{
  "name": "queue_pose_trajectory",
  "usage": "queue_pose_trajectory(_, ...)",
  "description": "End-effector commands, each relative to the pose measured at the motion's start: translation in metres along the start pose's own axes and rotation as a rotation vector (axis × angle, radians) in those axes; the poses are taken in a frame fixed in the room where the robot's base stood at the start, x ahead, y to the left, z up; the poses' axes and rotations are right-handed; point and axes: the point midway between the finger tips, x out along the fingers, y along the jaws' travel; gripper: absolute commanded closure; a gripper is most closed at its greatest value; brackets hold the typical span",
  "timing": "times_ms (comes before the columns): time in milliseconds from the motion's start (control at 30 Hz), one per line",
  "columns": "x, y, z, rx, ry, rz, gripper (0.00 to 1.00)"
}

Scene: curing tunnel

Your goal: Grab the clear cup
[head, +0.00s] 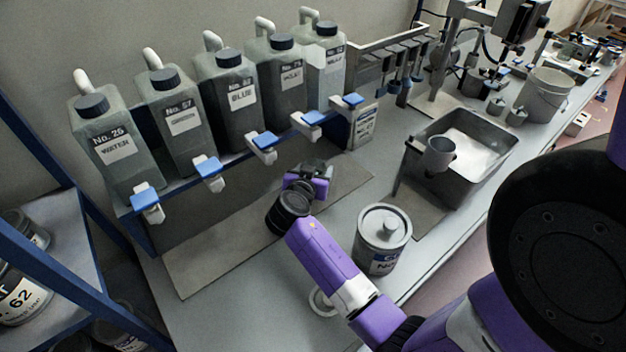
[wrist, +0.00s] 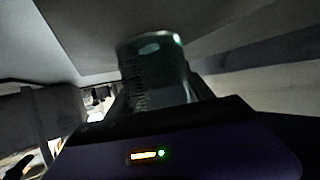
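The clear cup (wrist: 155,62) is in the wrist view, greenish and see-through, with dark measuring marks on its side. It stands directly ahead of my gripper (wrist: 157,95), whose dark fingers show at either side of the cup's lower part. I cannot tell whether they touch it. In the head view my gripper (head: 318,168) is low over the bench, under the row of dispenser taps, and my own wrist hides most of what is there. The cup cannot be made out in that view.
Several labelled jugs (head: 240,95) stand on a blue-edged shelf with blue-handled taps (head: 263,143) above the bench. A lidded can (head: 383,240) stands close right of my forearm. A metal basin (head: 470,140) with a grey cup (head: 439,155) at its edge is farther right.

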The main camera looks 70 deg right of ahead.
Motion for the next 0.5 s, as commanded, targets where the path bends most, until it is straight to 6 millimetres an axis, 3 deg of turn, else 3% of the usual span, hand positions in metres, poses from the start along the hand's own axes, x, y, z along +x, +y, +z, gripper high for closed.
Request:
queue_pose_trajectory(33, -0.0001, 0.0001, 0.0001, 0.0, 0.0, 0.0, 0.71)
queue_pose_trajectory(167, -0.0002, 0.0, -0.0005, 0.0, 0.001, 0.0, 0.95)
queue_pose_trajectory(500, -0.0008, -0.0002, -0.0022, 0.001, 0.001, 0.0, 0.95)
